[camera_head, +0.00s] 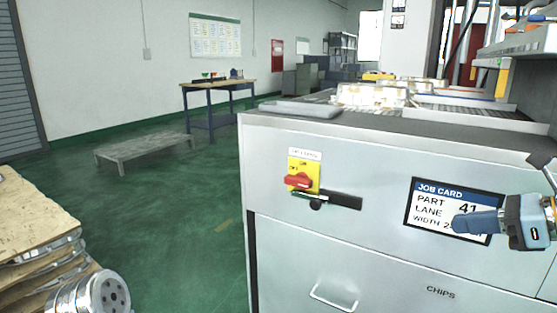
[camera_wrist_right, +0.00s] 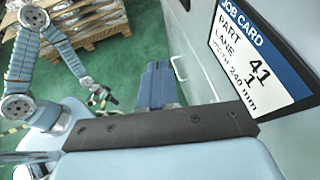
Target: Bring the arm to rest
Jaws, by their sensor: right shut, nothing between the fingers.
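My right gripper (camera_head: 470,222) comes in from the right edge in the head view, in front of the job card (camera_head: 425,208) on the machine's grey front. Its blue fingers are shut with nothing between them, and they cover part of the card's text. In the right wrist view the shut fingers (camera_wrist_right: 160,88) point away from the camera, with the job card (camera_wrist_right: 262,65) at the upper right. My left arm shows at the left of that view, and its small dark gripper (camera_wrist_right: 102,97) is too small to read. The left gripper is not seen in the head view.
The machine (camera_head: 350,245) has a red and yellow switch (camera_head: 303,176) and a chips drawer (camera_head: 375,290). Castings (camera_head: 90,295) and a wooden stack (camera_head: 35,215) stand at the lower left. Green floor (camera_head: 190,235) lies open between. A low platform (camera_head: 145,150) and a table (camera_head: 215,84) stand beyond.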

